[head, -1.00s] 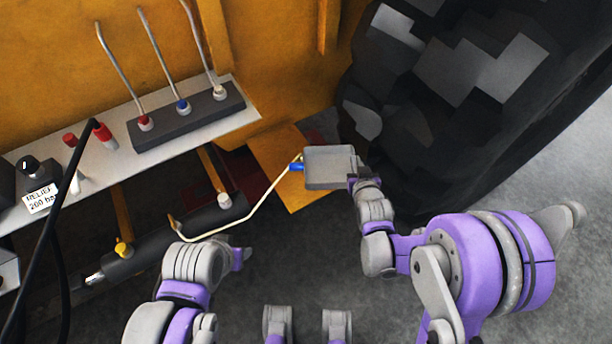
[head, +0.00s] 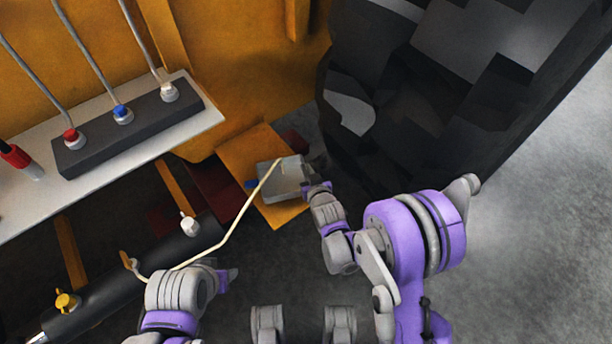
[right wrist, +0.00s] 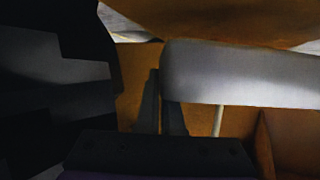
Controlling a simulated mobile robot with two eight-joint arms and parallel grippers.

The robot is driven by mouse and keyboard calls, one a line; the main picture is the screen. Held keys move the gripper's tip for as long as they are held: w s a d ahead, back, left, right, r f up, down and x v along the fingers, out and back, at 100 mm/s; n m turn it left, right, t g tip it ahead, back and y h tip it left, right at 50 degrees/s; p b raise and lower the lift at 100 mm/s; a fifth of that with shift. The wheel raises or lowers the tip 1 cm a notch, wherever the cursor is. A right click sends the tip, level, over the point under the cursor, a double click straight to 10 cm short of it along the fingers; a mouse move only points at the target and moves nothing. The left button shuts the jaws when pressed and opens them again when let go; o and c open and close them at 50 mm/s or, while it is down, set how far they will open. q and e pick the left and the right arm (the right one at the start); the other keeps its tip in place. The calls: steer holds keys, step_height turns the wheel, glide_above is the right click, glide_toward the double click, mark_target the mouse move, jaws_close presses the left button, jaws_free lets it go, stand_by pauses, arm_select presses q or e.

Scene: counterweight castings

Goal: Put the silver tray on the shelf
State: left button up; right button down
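The silver tray (head: 266,187) is a shallow square tray, held in the air in front of the orange plate (head: 244,150). My right gripper (head: 314,172) is at the tray's right edge and seems shut on it. In the right wrist view the tray's pale side (right wrist: 245,78) runs right from the dark fingers (right wrist: 164,108); their tips are partly hidden by it. My left gripper (head: 228,280) is low at the left, apart from the tray, and its fingers cannot be made out. I cannot tell for sure which surface is the shelf.
A light grey ledge (head: 118,150) carries a dark block (head: 130,132) with several levers. A cream bent line (head: 232,232) crosses in front of the tray. A black cylinder (head: 120,285) lies below. A big dark tyre-like mass (head: 400,110) stands right. Grey floor is clear at right.

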steer(key=shift+f+b, duration=0.35)
steer(key=shift+f, duration=1.1)
steer(key=shift+f, duration=0.1)
steer(key=c, duration=1.5)
jaws_free()
steer(key=shift+f, duration=0.1)
steer(key=o, duration=0.4)
